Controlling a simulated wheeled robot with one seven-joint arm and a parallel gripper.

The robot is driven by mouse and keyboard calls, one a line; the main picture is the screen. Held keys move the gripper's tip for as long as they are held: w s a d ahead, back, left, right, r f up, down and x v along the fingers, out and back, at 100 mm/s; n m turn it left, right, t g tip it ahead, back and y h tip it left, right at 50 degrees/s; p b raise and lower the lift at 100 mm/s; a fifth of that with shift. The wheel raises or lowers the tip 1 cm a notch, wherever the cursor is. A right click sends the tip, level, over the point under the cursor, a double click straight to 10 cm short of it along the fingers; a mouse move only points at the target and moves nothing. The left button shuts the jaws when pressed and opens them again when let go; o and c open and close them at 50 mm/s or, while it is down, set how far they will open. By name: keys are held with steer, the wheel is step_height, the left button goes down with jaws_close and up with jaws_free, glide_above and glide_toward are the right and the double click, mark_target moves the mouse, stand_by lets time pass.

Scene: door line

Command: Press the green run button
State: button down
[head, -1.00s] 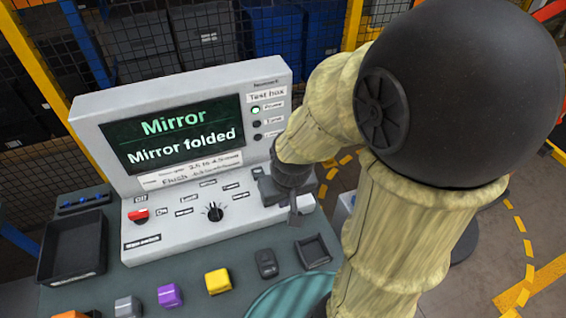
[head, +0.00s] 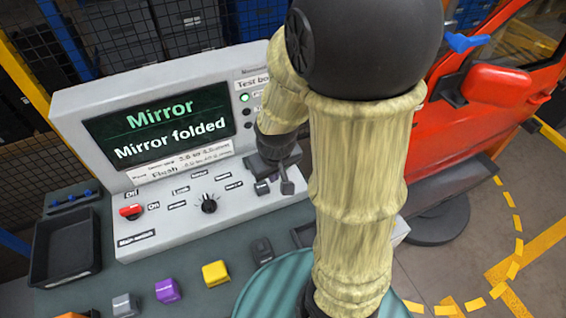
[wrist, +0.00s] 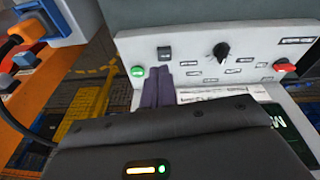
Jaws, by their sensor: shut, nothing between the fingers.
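The green run button (wrist: 137,71) shows in the wrist view on the pale face of the test box (wrist: 217,45). It looks unhidden there; in the head view my arm and gripper cover that area. My gripper (wrist: 163,74) is shut and empty, its dark fingertips just right of the button in the wrist view, close to the panel. I cannot tell whether they touch the panel. In the head view my gripper (head: 287,188) is over the right end of the box's sloped panel. The screen (head: 160,128) reads "Mirror folded".
A black rocker switch (wrist: 164,53), a black knob (head: 209,204) and a red switch (head: 131,211) share the panel. A black tray (head: 66,248) and several coloured blocks, one yellow (head: 216,274), lie on the bench. A red door (head: 480,100) stands at the right.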

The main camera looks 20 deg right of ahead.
steer(key=w+d+f+n+t+h, duration=0.1)
steer(key=w+d+f+n+h, duration=0.1)
steer(key=w+n, duration=0.3)
steer(key=w+d+f+n+t+h, duration=0.1)
steer(key=w+d+f+n+h, duration=0.1)
steer(key=w+d+f+n, duration=0.2)
steer(key=w+d+f+n+h+p, duration=0.1)
steer(key=w+d+f+n+h, duration=0.2)
steer(key=w+n, duration=0.2)
steer(key=w, duration=0.3)
steer(key=shift+w+n+t, duration=0.3)
steer(key=shift+w+t, duration=0.05)
steer(key=shift+t, duration=0.05)
steer(key=shift+f, duration=0.1)
step_height(320, 180, down, 7)
steer(key=b, duration=0.5)
steer(key=shift+b, duration=0.35)
steer(key=shift+f+b, duration=0.55)
steer(key=shift+f, duration=0.35)
steer(key=shift+f, duration=0.1)
steer(key=shift+f, duration=0.3)
